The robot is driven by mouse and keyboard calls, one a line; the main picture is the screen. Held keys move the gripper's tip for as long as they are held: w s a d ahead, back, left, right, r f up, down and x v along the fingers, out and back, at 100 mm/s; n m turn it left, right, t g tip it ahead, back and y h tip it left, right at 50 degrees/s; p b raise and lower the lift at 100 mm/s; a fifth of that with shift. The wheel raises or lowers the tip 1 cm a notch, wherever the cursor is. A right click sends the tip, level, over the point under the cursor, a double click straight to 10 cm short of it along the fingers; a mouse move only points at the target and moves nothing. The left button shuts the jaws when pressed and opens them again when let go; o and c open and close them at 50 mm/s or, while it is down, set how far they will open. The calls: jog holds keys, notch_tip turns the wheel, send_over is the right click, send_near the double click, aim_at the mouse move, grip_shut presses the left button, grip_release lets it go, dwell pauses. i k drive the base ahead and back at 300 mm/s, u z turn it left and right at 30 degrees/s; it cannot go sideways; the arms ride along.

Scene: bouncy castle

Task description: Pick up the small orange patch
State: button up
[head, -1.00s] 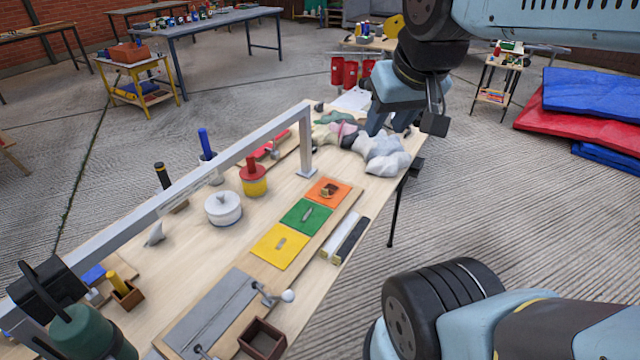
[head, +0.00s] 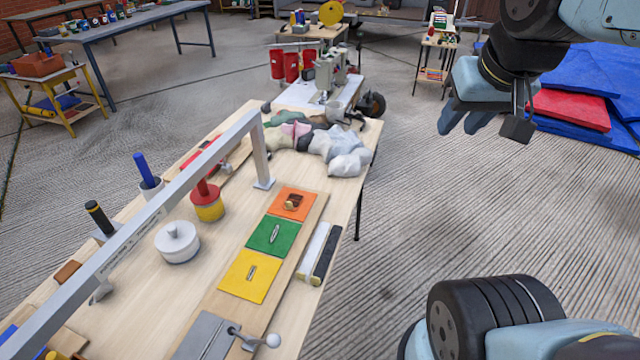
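An orange square patch (head: 280,208) lies flat at the far end of a wooden board on the workbench. A small brown-and-orange item (head: 293,201) sits on top of it; what it is exactly is too small to tell. A green square (head: 264,242) and a yellow square (head: 238,286) follow it in a row toward me, each with a small metal piece in the middle. My gripper (head: 464,125) hangs in the air off the right side of the bench, well right of and above the orange square. Nothing shows in it, and its finger gap is unclear.
A grey metal frame (head: 185,187) spans the bench to the left of the squares. A pile of cloth (head: 318,140) lies behind them. A white and a black bar (head: 325,252) lie just right. A white lidded pot (head: 178,243) stands left. The floor right of the bench is open.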

aim_at(293, 199)
jog(key=z, duration=0.25)
jog(key=k, duration=1.6)
jog(key=u, duration=0.65)
jog(key=i, duration=1.65)
